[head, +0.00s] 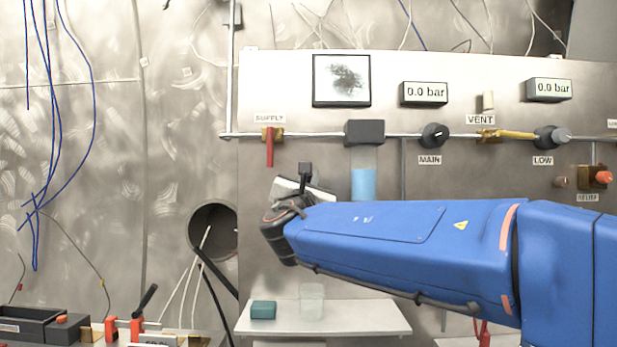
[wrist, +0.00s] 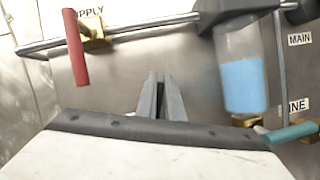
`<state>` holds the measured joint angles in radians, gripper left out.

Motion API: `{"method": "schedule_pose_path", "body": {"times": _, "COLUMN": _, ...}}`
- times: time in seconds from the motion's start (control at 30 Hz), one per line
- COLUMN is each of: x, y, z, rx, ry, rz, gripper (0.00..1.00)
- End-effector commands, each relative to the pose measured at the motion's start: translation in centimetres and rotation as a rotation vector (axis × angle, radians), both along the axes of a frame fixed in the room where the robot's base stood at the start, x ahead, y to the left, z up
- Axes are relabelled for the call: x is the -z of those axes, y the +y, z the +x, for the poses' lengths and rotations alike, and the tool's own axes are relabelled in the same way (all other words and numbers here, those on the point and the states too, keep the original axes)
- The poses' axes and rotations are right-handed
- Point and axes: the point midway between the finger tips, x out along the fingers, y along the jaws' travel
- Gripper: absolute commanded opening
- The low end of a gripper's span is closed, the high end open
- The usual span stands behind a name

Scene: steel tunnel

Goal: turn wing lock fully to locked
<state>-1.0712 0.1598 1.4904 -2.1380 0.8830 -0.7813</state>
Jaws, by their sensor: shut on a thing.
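I cannot make out the wing lock in either view. My gripper (head: 305,168) is in front of the steel panel (head: 300,110), below the supply pipe and left of the bowl with blue liquid (head: 363,183). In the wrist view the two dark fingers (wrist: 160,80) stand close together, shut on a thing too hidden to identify. The red lever (wrist: 76,48) on the brass supply valve (wrist: 96,30) hangs down, left of and apart from the fingers. A teal handle (wrist: 290,133) shows at the lower right of the wrist view.
My blue arm covers much of the lower panel in the head view. A shelf (head: 370,318) below holds a teal block (head: 263,310) and a clear cup (head: 312,301).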

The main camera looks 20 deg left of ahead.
Motion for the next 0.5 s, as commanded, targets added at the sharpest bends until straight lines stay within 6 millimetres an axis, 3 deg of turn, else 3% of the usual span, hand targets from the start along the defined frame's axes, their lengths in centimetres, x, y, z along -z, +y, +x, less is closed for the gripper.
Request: {"method": "schedule_pose_path", "body": {"times": 0.5, "x": 0.57, "y": -0.71, "z": 0.30, "rx": -0.001, "ry": 0.204, "rz": 0.448, "gripper": 0.00}}
